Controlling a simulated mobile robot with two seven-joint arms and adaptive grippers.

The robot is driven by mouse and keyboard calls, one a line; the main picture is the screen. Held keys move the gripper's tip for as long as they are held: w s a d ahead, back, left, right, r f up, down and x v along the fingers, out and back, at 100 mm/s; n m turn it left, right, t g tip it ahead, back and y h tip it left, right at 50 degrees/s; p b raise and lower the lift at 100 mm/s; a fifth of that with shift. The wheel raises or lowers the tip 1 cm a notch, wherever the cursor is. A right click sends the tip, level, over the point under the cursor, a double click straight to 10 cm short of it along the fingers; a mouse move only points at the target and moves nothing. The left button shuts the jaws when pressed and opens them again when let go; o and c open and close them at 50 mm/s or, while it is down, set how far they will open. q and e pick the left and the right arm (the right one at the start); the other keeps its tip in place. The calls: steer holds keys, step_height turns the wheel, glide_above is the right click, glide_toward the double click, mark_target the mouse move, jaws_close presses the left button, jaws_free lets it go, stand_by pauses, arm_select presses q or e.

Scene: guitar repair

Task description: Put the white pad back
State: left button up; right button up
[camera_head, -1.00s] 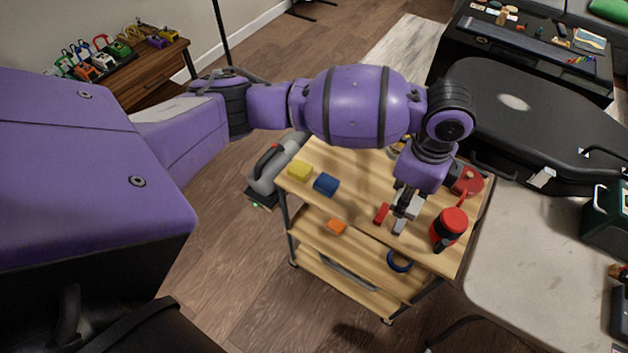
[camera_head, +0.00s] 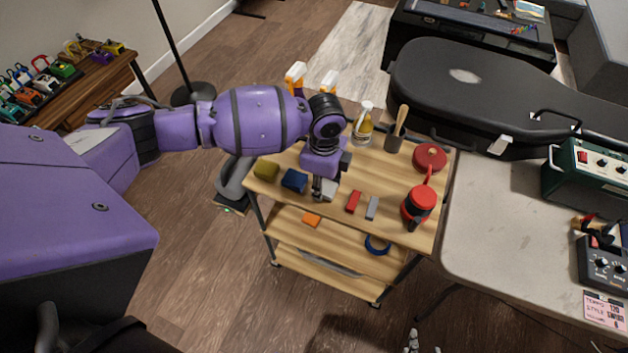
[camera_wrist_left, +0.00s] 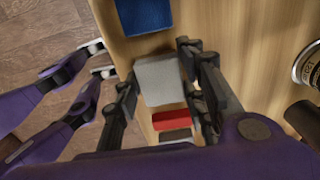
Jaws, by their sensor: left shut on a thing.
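The white pad (camera_head: 331,190) is at the front of the wooden cart's top (camera_head: 385,185), in the row between the blue pad (camera_head: 294,180) and the red pad (camera_head: 353,201). My left gripper (camera_head: 322,190) is shut on it from above. In the left wrist view the white pad (camera_wrist_left: 158,80) sits between the two dark fingers. I cannot tell whether it touches the wood. The fingers hide part of it in the head view. My right gripper (camera_wrist_left: 99,60) shows at the left of the wrist view, fingertips apart and empty; its tips (camera_head: 423,342) show at the bottom of the head view.
A yellow pad (camera_head: 266,170) and a grey pad (camera_head: 372,208) complete the row. An orange block (camera_head: 311,220) and a blue ring (camera_head: 377,245) lie on the shelf below.

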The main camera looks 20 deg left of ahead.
mark_target(323, 185)
arm_select(q)
steer(key=shift+w+f, duration=0.1)
steer(key=shift+f, duration=0.2)
steer(key=shift+r, duration=0.1)
steer(key=shift+f, duration=0.2)
steer(key=o, duration=1)
arm_select(e)
steer(key=shift+w+d, duration=0.1)
steer(key=shift+w, duration=0.05)
arm_select(q)
steer(key=shift+r, duration=0.15)
steer(key=shift+r+p, duration=0.45)
steer(key=shift+r, duration=5.65)
arm_select(e)
steer(key=shift+a+r, duration=0.2)
steer(key=shift+r, duration=0.15)
